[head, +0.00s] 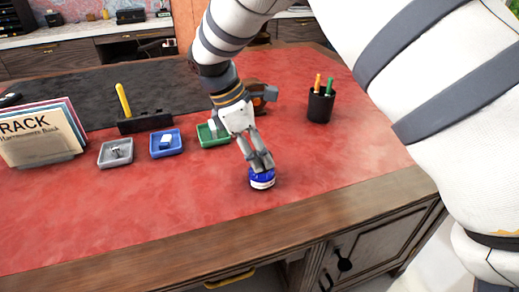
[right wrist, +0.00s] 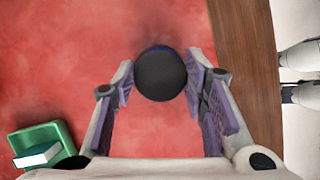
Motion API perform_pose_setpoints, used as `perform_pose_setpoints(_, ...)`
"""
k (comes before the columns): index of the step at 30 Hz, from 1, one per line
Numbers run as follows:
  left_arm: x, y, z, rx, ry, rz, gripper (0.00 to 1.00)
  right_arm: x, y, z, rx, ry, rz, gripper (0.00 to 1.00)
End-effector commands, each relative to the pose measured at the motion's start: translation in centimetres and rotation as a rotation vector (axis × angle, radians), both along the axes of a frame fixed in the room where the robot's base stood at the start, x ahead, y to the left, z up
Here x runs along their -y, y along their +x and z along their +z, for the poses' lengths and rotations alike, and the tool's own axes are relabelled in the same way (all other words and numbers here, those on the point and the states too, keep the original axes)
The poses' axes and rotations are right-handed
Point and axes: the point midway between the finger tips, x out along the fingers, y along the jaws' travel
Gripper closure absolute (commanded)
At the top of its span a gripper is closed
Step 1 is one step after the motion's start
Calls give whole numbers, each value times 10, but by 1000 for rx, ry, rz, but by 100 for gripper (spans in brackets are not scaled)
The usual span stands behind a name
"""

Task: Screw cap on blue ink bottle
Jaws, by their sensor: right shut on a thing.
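The blue ink bottle (head: 262,183) stands upright on the red desk top near its front edge, with a pale label band. My right gripper (head: 259,162) points down over it, its fingertips at the bottle's top. In the right wrist view the round black cap (right wrist: 160,78) sits between the two fingertips of my right gripper (right wrist: 159,72), which is shut on it. A thin blue rim of the bottle (right wrist: 163,47) shows behind the cap. The cap is lined up over the bottle; whether its thread is engaged is hidden. My left gripper is out of view.
A green tray (head: 204,142), a blue tray (head: 154,153) and a grey tray (head: 105,160) stand left of the bottle. A black pen cup (head: 320,106) stands behind right. A folder holder (head: 42,138) is far left. The red surface around the bottle is clear.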

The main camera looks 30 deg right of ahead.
Motion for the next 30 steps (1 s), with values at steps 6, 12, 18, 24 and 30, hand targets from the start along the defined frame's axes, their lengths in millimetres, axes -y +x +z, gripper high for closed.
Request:
perform_pose_setpoints(6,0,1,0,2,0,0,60,0,0,0,1,-1,-1,74)
perform_pose_setpoints(12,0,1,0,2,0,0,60,0,0,0,1,-1,-1,37)
perform_pose_setpoints(18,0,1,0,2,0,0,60,0,0,0,1,0,0,37)
perform_pose_setpoints(24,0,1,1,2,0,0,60,-12,8,33,7,1,1,37)
perform_pose_setpoints(30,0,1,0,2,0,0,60,-30,18,82,6,0,1,37)
